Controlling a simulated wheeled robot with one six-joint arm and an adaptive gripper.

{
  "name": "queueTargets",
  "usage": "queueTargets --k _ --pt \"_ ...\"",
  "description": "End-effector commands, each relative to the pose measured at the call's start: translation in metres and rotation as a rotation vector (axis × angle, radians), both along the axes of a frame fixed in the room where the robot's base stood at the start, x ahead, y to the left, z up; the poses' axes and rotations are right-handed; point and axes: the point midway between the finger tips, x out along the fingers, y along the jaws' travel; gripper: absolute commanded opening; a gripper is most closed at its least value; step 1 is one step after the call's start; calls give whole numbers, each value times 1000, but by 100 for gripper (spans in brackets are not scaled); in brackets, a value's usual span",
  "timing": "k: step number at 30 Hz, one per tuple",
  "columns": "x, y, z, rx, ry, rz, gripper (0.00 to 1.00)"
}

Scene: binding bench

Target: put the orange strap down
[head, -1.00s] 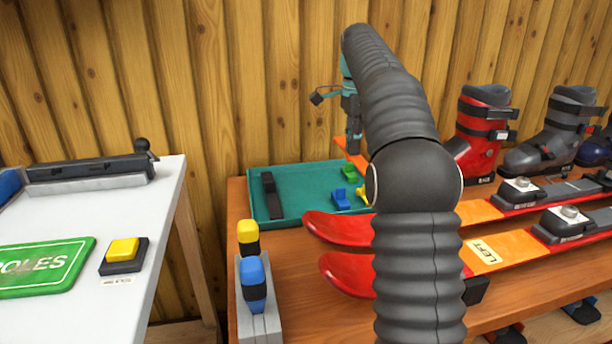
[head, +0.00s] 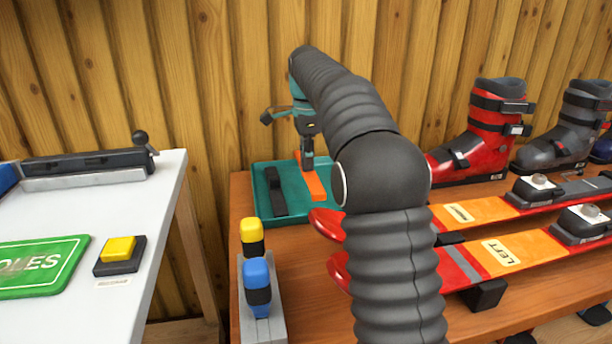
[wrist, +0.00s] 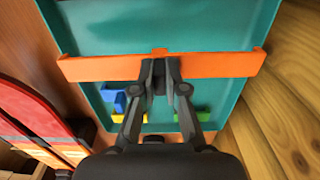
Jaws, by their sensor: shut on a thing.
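The orange strap (head: 313,184) is a long flat bar over the teal tray (head: 262,211). My gripper (head: 307,160) points down and is shut on the strap's middle. In the wrist view, the fingertips (wrist: 160,68) pinch the orange strap (wrist: 215,65), which spans the teal tray (wrist: 200,12) from side to side, its ends overlapping the rims in the picture. I cannot tell whether the strap touches the tray.
A black strap (head: 275,191) lies in the tray's left part. Blue (wrist: 112,98) and green (wrist: 190,114) clips lie in the tray. Red ski tips (head: 325,224) are at its right front. Yellow-topped (head: 251,231) and blue-topped (head: 256,272) tools stand in front.

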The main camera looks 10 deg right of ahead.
Motion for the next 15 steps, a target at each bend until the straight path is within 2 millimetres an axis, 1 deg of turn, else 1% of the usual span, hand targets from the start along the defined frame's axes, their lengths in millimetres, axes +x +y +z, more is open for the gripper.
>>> queueTargets --k 6,9,15 --pt "-1 1 -29 0 3 1 0" --pt "-1 1 -38 0 1 1 0" --pt "0 1 -40 0 0 1 0"
